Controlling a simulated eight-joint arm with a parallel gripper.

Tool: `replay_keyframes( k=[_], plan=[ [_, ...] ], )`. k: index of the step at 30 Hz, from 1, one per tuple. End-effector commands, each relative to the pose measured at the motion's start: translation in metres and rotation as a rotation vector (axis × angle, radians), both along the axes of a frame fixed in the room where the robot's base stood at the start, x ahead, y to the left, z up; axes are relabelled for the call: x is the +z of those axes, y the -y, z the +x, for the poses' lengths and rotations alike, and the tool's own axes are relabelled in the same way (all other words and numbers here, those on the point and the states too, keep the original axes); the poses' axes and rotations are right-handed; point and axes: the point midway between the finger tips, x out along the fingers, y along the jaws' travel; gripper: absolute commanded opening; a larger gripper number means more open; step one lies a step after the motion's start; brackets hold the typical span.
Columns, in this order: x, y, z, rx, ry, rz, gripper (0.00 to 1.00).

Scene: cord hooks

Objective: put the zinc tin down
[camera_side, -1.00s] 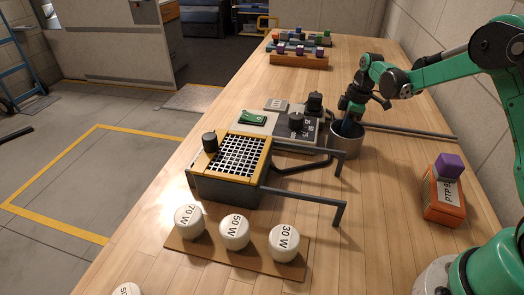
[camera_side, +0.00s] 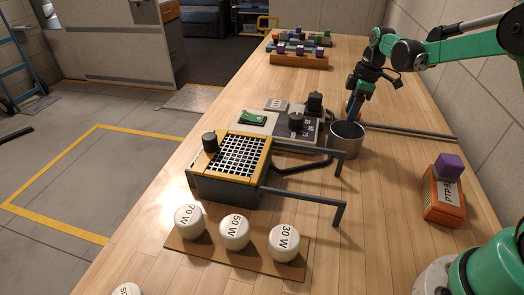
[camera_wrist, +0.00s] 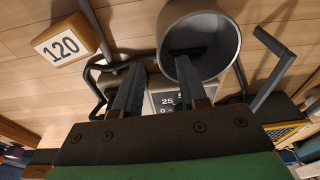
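The zinc tin (camera_side: 345,143) is a grey, open-topped metal cup. It stands upright on the wooden table, right of the grey control unit, by the ends of the dark bars. In the wrist view the tin (camera_wrist: 233,40) shows its round mouth near the top. My gripper (camera_side: 351,114) is just above the tin's far rim in the side view.
A yellow-topped grille box (camera_side: 230,165) with projecting bars (camera_side: 305,199) stands left of the tin. White labelled weights (camera_side: 235,231) sit on a brown board in front. An orange box (camera_side: 444,200) carries a purple cube (camera_side: 448,166) at right.

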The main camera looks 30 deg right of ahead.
Motion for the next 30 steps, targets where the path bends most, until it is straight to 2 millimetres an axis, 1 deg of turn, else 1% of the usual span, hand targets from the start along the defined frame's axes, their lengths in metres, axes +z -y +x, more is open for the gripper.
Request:
replay_keyframes(
  k=[1,6,11,14,17,19,23,24,27,30],
  plan=[
    [0.012,0.001,-0.002,-0.001,0.0,0.0,0.37],
    [0.045,0.005,-0.004,0.0,0.0,0.0,0.37],
    [0.062,0.007,-0.006,0.0,0.0,0.0,0.37],
    [0.069,0.003,-0.008,-0.013,0.006,-0.004,0.37],
    [0.079,-0.011,-0.013,-0.071,0.028,-0.019,0.37],
    [0.087,-0.027,-0.021,-0.14,0.059,-0.033,0.37],
    [0.099,-0.063,-0.045,-0.308,0.146,-0.042,0.37],
    [0.101,-0.073,-0.053,-0.361,0.175,-0.038,0.37],
    [0.101,-0.097,-0.076,-0.489,0.253,-0.01,0.37],
    [0.095,-0.116,-0.098,-0.608,0.325,0.038,0.37]
  ],
)
